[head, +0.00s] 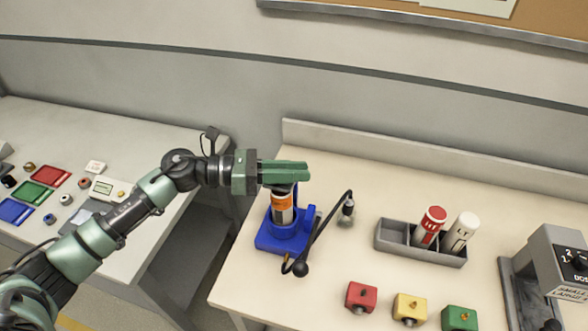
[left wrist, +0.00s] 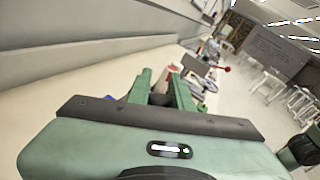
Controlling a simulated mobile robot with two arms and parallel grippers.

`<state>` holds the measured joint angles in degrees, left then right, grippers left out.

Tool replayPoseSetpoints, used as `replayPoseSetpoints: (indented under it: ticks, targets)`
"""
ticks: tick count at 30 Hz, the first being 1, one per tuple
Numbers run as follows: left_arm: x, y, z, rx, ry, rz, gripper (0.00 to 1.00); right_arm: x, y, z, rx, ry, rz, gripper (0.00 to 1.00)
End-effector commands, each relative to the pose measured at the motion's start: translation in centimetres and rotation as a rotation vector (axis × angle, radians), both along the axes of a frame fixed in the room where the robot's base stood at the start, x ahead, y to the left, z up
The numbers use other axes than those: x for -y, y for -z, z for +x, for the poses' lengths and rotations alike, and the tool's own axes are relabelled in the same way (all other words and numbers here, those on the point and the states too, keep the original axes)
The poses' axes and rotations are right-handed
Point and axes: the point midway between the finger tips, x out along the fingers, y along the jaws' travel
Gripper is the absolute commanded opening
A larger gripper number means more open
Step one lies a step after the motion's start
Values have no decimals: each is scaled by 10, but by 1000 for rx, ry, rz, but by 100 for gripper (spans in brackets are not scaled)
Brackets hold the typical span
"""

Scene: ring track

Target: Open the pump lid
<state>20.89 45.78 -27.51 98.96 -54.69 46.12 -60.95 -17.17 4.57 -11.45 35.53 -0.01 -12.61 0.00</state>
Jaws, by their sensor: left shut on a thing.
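The pump (head: 284,232) stands on the right-hand table, with a blue base and an upright cylinder banded in orange and grey. My left gripper (head: 290,170) reaches in level from the left over the top of the pump. Its green fingers are shut at the pump's top, and the lid is mostly hidden by them in the head view. In the left wrist view, a dark round piece that looks like the lid (left wrist: 160,99) shows between the fingers (left wrist: 158,88). I cannot tell whether the lid is still seated. My right gripper is not in view.
A black arm with a round knob (head: 300,268) rises beside the pump. To the right are a grey tray (head: 392,232) with red-capped and white-capped bottles, red, yellow and green blocks (head: 410,309), and a grey machine (head: 556,262). A wall edge runs behind.

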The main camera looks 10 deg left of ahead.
Motion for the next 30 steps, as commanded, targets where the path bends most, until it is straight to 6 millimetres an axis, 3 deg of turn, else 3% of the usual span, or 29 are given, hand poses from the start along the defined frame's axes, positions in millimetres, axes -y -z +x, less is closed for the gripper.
replayPoseSetpoints:
  ticks: [3, 15, 30]
  targets:
    - [-1, -10, 6, -108, -1, 8, 0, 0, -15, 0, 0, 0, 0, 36]
    - [1, -18, 27, -487, -2, 18, 0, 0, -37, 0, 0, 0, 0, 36]
    - [2, -15, 55, -963, -1, 32, 0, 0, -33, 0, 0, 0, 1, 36]
